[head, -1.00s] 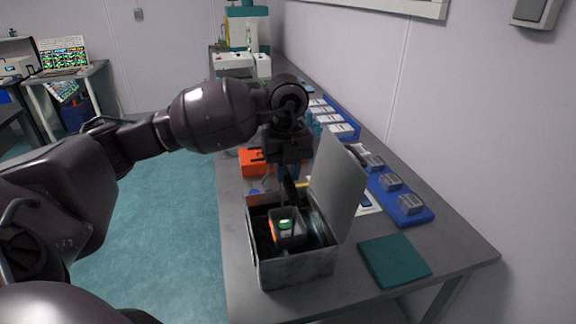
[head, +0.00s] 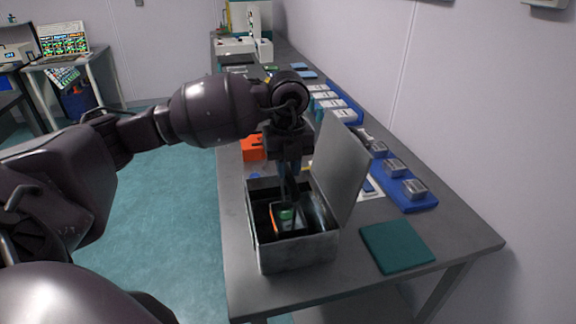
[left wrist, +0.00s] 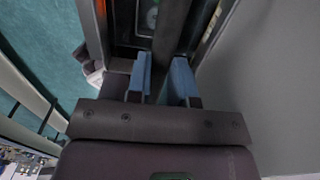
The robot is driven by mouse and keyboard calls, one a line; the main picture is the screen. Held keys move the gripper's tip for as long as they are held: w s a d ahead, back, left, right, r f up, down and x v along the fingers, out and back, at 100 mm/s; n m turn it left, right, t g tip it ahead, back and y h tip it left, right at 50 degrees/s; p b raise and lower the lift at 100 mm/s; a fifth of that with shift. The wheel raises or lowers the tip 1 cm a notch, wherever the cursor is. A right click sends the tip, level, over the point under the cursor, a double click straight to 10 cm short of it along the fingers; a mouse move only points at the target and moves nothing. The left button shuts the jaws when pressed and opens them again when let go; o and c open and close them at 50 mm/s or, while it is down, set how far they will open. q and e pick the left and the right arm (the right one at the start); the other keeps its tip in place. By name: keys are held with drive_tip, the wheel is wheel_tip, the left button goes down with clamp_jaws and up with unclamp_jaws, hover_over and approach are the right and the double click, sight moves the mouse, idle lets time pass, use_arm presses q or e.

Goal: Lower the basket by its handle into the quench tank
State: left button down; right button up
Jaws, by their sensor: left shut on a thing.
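The quench tank (head: 297,254) is a grey metal box on the bench, its lid (head: 342,165) standing open on the right. The small dark basket (head: 290,229) is inside the tank opening, with something green and orange in it. My left gripper (head: 288,178) is above the tank, pointing down. In the left wrist view its blue-padded fingers (left wrist: 161,80) are shut on the dark basket handle (left wrist: 172,30). The basket's underside is hidden by the tank walls, so I cannot tell whether it touches the bottom. My right gripper is not in view.
A teal mat (head: 397,246) lies right of the tank. A blue tray (head: 408,192) with grey blocks runs along the wall. An orange object (head: 252,148) sits behind the tank, close to my arm. The lid stands close beside my gripper.

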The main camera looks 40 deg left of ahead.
use_arm(q)
drive_tip(key=shift+f, duration=0.1)
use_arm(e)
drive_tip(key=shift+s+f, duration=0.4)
use_arm(q)
drive_tip(key=shift+f, duration=0.1)
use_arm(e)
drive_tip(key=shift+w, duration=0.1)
use_arm(q)
drive_tip(key=shift+f, duration=0.15)
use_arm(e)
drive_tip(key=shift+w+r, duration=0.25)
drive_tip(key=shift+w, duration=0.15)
use_arm(q)
drive_tip(key=shift+f, duration=0.1)
drive_tip(key=shift+f, duration=0.1)
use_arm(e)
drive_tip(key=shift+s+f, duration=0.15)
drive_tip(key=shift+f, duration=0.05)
